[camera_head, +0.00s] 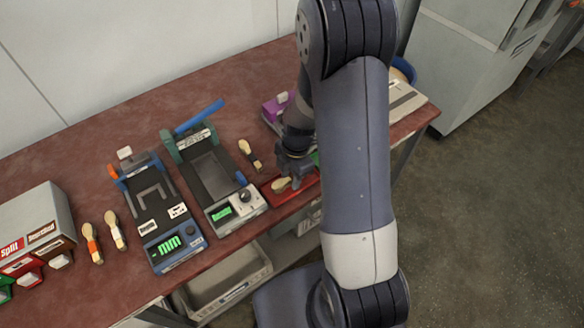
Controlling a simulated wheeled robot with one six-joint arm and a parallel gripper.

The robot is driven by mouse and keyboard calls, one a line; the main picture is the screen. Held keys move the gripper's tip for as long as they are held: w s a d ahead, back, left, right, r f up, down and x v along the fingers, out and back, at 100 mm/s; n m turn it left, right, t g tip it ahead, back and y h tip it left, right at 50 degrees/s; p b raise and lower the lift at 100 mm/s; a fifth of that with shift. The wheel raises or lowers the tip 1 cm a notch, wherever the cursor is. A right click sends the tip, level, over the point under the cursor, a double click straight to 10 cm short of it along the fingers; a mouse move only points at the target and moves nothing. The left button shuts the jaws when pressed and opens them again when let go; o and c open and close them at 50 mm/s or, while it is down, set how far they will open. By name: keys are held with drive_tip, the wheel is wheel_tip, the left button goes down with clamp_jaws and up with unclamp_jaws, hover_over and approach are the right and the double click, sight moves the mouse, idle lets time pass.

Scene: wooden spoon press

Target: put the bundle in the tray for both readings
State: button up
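A pale wooden spoon bundle (281,185) lies at a small red tray (284,197) near the table's front edge. My gripper (290,178) is low over the red tray, right at this bundle. Its fingers are small and partly hidden by my arm, so I cannot tell whether they are closed on it. A dark-banded bundle (250,153) lies on the table behind and left of the tray. An orange-banded bundle (91,243) and a white-banded bundle (116,231) lie at the left. A green-framed device (222,212) with a grey bed and blue lever has a lit green display.
A blue device (178,248) with a lit green display stands left of the green-framed one. A labelled sorting box (45,222) stands at the far left. A purple item (274,108) and a beige box (402,100) are behind my arm. A grey bin (235,285) is below the table.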

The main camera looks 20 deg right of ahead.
wheel_tip(320, 180, up, 12)
drive_tip(key=d+b, duration=0.1)
drive_tip(key=shift+w+d, duration=0.2)
idle(0.6)
drive_tip(key=f, duration=0.4)
drive_tip(key=a+f, duration=0.1)
drive_tip(key=f, duration=0.7)
drive_tip(key=shift+s+a+f, duration=0.2)
drive_tip(key=shift+f, duration=0.1)
drive_tip(key=shift+r+p, duration=0.45)
drive_tip(key=shift+r, duration=0.5)
drive_tip(key=shift+f, duration=0.1)
